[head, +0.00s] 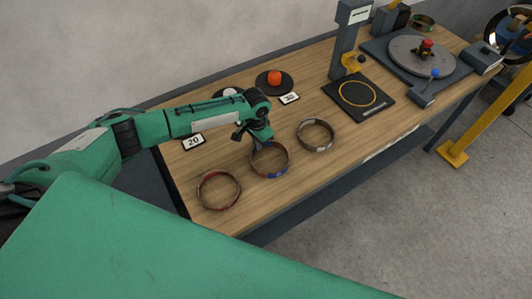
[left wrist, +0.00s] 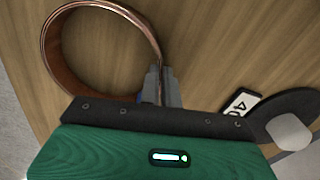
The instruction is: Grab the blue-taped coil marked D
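The blue-taped coil (head: 286,153) is a copper ring on the wooden table, with blue tape on its near side in the head view. In the left wrist view the coil (left wrist: 47,45) fills the upper left, with a sliver of blue beside the fingers. My left gripper (head: 262,139) is at the coil's far left rim. In the left wrist view its fingertips (left wrist: 162,72) stand on both sides of the coil's band, close against it, and appear shut on it. No letter D is readable. My right gripper is not in view.
A red-taped coil (head: 236,182) lies to the left and a pale-taped coil (head: 331,135) to the right. Behind are an orange weight (head: 274,77) on a black disc, number cards 20 (head: 193,142) and 30 (head: 289,98), a black pad (head: 378,109) and a turntable (head: 402,61).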

